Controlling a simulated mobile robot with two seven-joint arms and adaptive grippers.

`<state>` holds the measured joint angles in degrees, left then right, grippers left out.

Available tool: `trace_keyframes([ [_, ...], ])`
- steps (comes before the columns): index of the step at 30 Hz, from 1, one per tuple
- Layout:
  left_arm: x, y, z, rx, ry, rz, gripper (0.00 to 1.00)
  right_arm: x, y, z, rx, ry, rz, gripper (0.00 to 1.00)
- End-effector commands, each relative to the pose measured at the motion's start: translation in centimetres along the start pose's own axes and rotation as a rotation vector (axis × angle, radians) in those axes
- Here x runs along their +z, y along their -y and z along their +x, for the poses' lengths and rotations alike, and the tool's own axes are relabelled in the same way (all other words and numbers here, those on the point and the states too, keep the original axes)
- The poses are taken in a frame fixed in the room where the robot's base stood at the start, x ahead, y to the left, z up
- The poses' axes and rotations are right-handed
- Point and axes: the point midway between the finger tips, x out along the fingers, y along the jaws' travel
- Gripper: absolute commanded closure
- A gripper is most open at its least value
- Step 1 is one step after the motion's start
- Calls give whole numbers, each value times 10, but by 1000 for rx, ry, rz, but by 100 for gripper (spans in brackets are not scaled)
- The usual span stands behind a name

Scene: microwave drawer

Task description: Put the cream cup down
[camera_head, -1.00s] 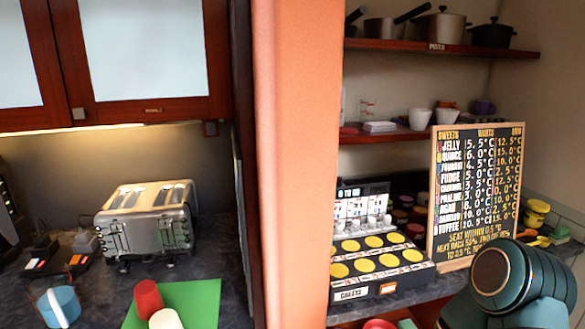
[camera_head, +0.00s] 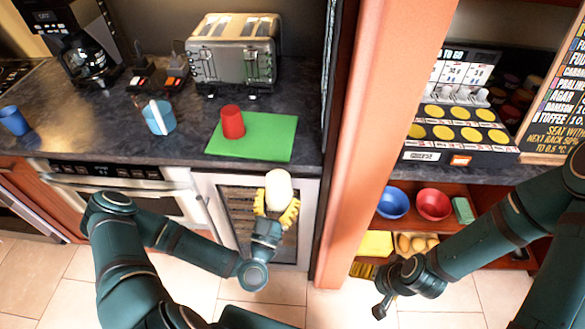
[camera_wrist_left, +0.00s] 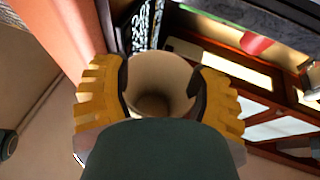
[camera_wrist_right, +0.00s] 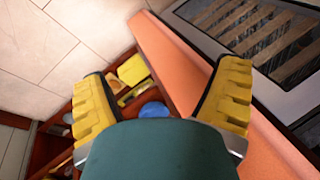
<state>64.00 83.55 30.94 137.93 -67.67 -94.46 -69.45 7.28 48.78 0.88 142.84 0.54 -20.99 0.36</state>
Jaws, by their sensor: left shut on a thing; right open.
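The cream cup (camera_head: 278,190) is held by my left gripper (camera_head: 276,208) in front of the counter edge, just below the green mat in the head view. In the left wrist view the yellow fingers close on both sides of the cream cup (camera_wrist_left: 160,80), whose open mouth shows. The red cup (camera_head: 232,122) stands on the green mat (camera_head: 265,145) on the dark counter. My right gripper (camera_head: 382,306) is low, near the shelf at the right; in the right wrist view its fingers (camera_wrist_right: 160,92) are apart with nothing between them.
A toaster (camera_head: 234,50) stands behind the mat. A light blue cup with a white handle (camera_head: 159,117) is left of it and a dark blue cup (camera_head: 13,120) is farther left. An orange pillar (camera_head: 375,150) separates the counter from shelves with bowls (camera_head: 433,204). The mat's right part is bare.

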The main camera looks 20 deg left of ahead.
Motion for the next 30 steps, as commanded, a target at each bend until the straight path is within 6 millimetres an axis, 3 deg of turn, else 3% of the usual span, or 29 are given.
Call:
trace_keyframes([
  [18, -71, -105, 67, 532, -4, -188, 70, 0, 0, 0, 0, 0, 0, 11],
  [26, -82, -123, 78, 622, -2, -226, 70, -3, 1, -2, -1, -7, -2, 9],
  [30, -83, -124, 79, 627, -1, -229, 70, -23, 11, -14, -10, -63, -21, 9],
])
